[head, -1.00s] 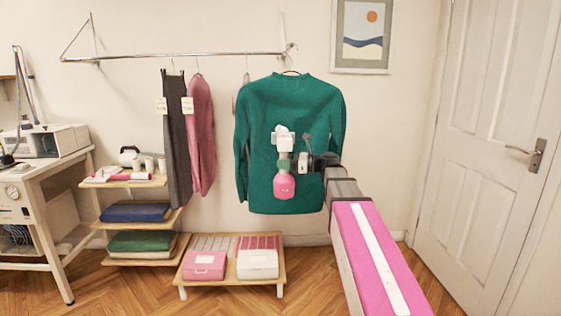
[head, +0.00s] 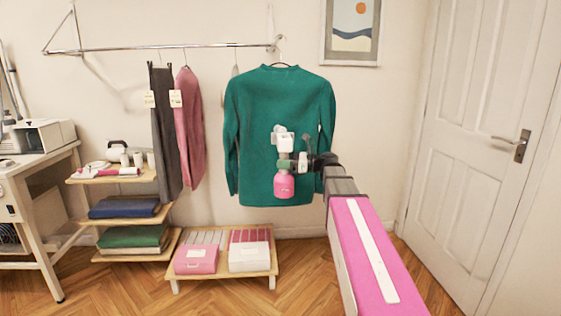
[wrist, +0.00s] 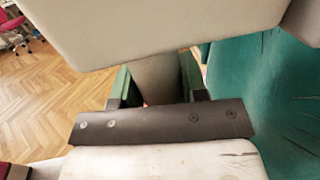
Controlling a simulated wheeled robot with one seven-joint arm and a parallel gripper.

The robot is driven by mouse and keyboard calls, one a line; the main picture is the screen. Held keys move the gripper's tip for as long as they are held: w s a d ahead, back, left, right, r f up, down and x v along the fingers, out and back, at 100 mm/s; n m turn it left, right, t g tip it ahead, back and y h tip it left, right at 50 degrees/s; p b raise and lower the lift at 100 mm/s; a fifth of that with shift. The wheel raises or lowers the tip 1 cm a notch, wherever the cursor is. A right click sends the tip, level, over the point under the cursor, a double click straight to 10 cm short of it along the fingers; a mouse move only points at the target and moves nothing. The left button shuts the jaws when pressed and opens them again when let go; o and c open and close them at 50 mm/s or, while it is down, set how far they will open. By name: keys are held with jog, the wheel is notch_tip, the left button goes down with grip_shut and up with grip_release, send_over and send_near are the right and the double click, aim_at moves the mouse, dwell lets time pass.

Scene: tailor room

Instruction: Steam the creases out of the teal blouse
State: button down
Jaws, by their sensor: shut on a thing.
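The teal blouse (head: 252,115) hangs on a hanger from the wall rail in the head view. In the wrist view it fills the right side (wrist: 285,95), with thin dark crease-like lines on it. My gripper (head: 285,164) is in front of the blouse's lower middle. It is shut on a handheld steamer with a white head and a pink tank (head: 284,186). In the wrist view, the green fingers (wrist: 155,85) close around its grey handle, and its pale body covers the top. Whether the steamer touches the cloth, I cannot tell.
Dark trousers (head: 163,130) and a pink garment (head: 188,130) hang left of the blouse. A low wooden stand (head: 222,277) with a pink box and a white box is below. A shelf of folded cloth (head: 125,208) stands left, a door (head: 470,130) right.

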jog(key=shift+d+f, duration=0.6)
jog(key=shift+d, duration=0.2)
jog(key=shift+d+f, duration=0.6)
jog(key=shift+d, duration=0.15)
dwell(2.3)
jog(key=a+f, duration=0.5)
jog(key=a, duration=0.7)
jog(key=shift+f, duration=0.15)
dwell(1.4)
dwell(1.4)
